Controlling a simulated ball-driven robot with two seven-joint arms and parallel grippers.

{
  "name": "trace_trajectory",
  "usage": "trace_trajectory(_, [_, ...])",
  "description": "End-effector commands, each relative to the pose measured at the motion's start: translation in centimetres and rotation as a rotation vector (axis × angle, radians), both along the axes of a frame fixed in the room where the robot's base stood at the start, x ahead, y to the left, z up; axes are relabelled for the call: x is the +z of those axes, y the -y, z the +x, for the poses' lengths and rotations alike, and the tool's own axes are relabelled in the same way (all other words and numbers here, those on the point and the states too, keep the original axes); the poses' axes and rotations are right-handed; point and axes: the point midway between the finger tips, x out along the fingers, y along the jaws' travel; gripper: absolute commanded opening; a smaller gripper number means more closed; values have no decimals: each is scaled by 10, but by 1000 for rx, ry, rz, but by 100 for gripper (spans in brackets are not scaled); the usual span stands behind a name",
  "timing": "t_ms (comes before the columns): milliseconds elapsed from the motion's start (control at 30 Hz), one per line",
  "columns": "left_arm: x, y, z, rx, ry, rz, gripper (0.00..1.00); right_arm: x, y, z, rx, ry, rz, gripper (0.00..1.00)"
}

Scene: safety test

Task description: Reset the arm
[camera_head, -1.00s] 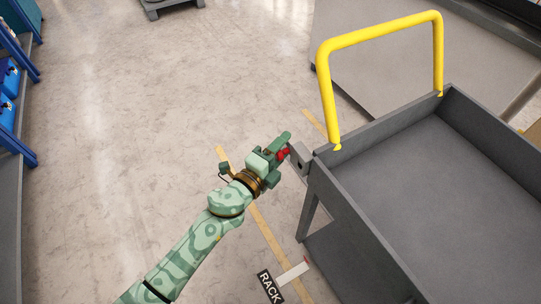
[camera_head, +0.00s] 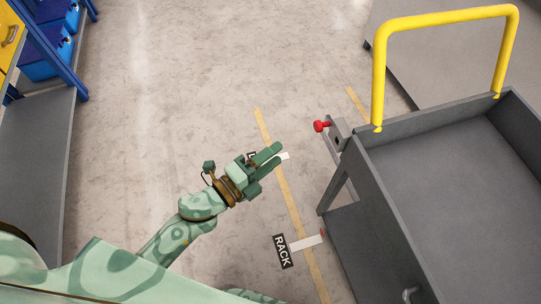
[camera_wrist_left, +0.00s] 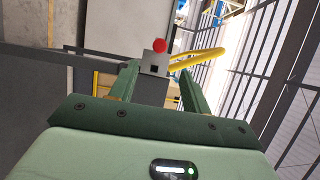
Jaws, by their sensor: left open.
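My left arm comes in from the lower left in the head view. Its green left gripper (camera_head: 277,159) is open and empty, over the floor left of the grey cart (camera_head: 400,204). My right gripper is not in view.
The cart has a yellow handle (camera_head: 444,22) and a grey tray. A shelf with a blue frame (camera_head: 60,62) and blue bins (camera_head: 46,65) stands at the left. A floor label reading RACK (camera_head: 282,252) lies below the gripper. Bare floor (camera_head: 170,100) lies between shelf and cart.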

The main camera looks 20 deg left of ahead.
Motion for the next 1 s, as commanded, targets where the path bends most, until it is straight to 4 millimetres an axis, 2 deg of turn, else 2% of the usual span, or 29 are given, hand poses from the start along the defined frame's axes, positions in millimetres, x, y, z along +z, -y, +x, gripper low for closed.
trace_trajectory(433, [0,0,1,2,-10,-13,48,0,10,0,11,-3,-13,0])
trace_trajectory(500, [-8,-7,4,45,-70,-66,48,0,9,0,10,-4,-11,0])
trace_trajectory(567, [-34,-18,4,104,-176,-130,48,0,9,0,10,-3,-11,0])
trace_trajectory(667, [-101,-43,-8,239,-408,-243,48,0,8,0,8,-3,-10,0])
trace_trajectory(700, [-133,-55,-20,305,-514,-286,48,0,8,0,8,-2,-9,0])
trace_trajectory(767, [-181,-71,-45,409,-669,-345,48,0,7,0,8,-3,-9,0])
trace_trajectory(800, [-210,-81,-66,479,-766,-378,48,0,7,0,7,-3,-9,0])
trace_trajectory(867, [-250,-96,-102,587,-904,-417,48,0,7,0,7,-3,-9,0])
trace_trajectory(900, [-275,-105,-128,660,-991,-440,48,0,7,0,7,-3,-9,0])
trace_trajectory(967, [-307,-118,-172,771,-1116,-468,48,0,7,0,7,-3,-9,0])
trace_trajectory(1000, [-326,-126,-203,844,-1194,-481,48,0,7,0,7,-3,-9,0])
